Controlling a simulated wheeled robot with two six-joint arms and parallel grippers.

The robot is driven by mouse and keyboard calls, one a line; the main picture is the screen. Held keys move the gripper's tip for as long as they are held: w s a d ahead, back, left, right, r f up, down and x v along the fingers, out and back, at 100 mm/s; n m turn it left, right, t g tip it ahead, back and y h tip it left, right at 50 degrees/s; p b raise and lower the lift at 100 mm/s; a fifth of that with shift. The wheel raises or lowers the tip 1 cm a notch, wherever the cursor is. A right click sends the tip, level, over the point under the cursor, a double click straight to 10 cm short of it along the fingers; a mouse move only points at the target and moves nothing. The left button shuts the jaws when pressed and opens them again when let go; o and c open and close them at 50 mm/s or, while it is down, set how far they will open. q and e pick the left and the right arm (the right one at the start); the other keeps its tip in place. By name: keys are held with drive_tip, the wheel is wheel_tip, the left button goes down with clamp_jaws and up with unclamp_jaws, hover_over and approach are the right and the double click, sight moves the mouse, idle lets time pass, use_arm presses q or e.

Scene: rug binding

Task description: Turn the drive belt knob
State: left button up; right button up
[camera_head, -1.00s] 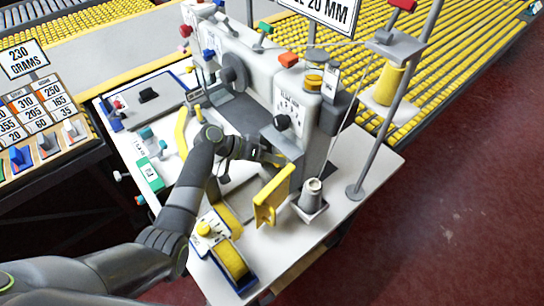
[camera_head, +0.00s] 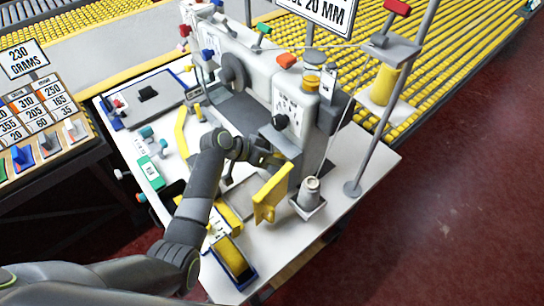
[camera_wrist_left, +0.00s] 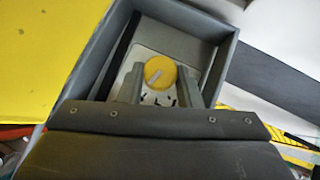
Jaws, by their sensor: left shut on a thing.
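The drive belt knob (camera_wrist_left: 160,72) is a round yellow knob with a pale pointer line, seen in the left wrist view. It sits on a light plate with dark marks, inside an open grey box-like recess (camera_wrist_left: 208,47). My left gripper (camera_wrist_left: 161,82) reaches into this recess, with one finger on each side of the knob, shut on it. In the head view my left gripper (camera_head: 274,160) is at the lower front of the white sewing machine (camera_head: 286,108), and the knob is hidden there. My right gripper is in neither view.
A yellow plate (camera_head: 270,195) stands just in front of my gripper, with a grey thread cone (camera_head: 311,188) to its right. A thread stand pole (camera_head: 388,125) rises at the right. A blue tape holder (camera_head: 243,283) lies near the table's front edge.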

use_arm(q)
drive_tip(key=o, duration=0.7)
drive_tip(key=shift+a, duration=0.1)
drive_tip(key=b+v, duration=0.2)
drive_tip(key=v, duration=1.5)
drive_tip(key=shift+s+a, duration=0.15)
drive_tip(key=shift+a, duration=0.05)
